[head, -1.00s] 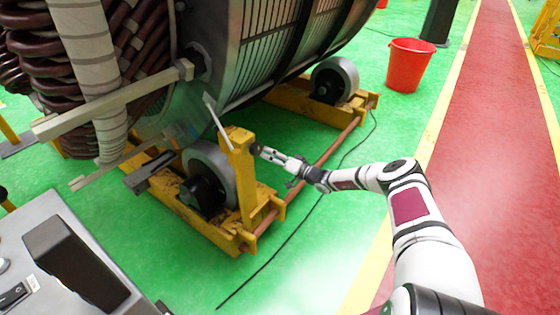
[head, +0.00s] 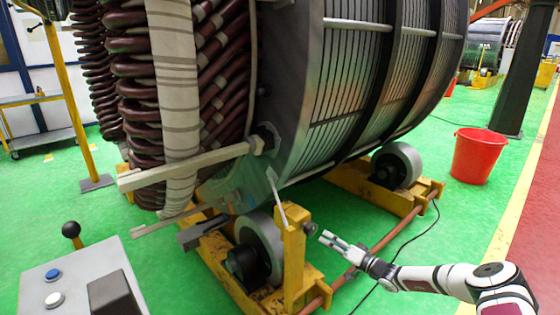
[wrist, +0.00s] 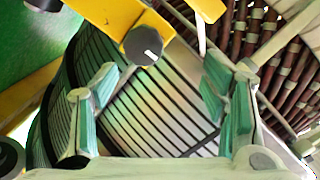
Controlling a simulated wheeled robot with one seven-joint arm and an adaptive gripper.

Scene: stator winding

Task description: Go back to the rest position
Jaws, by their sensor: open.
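My gripper (head: 343,245) is open and empty in the head view, just right of the yellow post (head: 293,255) on the roller stand. In the wrist view its two green-padded fingers (wrist: 158,90) stand wide apart. A dark round knob (wrist: 143,45) with a white mark sits on the yellow bracket beyond the fingertips. The knob also shows small on the right side of the post in the head view (head: 310,229), apart from the fingertips. The large stator (head: 350,90) with its dark red windings fills the middle of the head view, above the stand.
Grey rollers (head: 398,166) carry the stator on the yellow frame. A red bucket (head: 477,156) stands on the green floor at right. A black cable (head: 400,250) lies near my arm. A control box (head: 75,285) with buttons is at lower left. The red walkway (head: 535,215) is clear.

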